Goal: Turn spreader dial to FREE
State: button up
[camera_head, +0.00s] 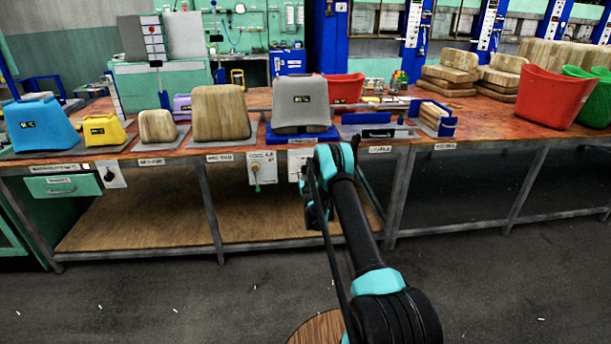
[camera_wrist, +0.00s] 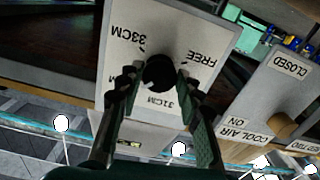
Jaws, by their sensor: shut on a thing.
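The spreader dial is a round black knob (camera_wrist: 160,73) on a pale panel (camera_wrist: 185,28). Labels around it read FREE (camera_wrist: 207,57), 33CM (camera_wrist: 128,37) and 31CM, all upside down or tilted in the wrist view. My gripper (camera_wrist: 158,80) has its two dark fingers on either side of the knob and is shut on it. Which label the knob points at cannot be told. In the head view my gripper (camera_head: 312,205) is at the bench front, below the grey form.
The grey form (camera_head: 301,101) stands on the bench above. A wooden form (camera_head: 220,112) is to its left. The floor in front is mostly clear.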

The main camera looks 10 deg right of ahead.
jog(key=n, duration=0.8)
jog(key=shift+d+n, duration=0.1)
jog(key=shift+n, duration=0.2)
jog(key=n, duration=0.4)
jog(key=shift+n, duration=0.3)
jog(key=n, duration=0.4)
jog(key=shift+r, duration=0.1)
jog(key=n, duration=0.7)
jog(key=shift+n, duration=0.4)
jog(key=n, duration=0.3)
jog(key=shift+r+n, duration=0.1)
jog(key=shift+n, duration=2.1)
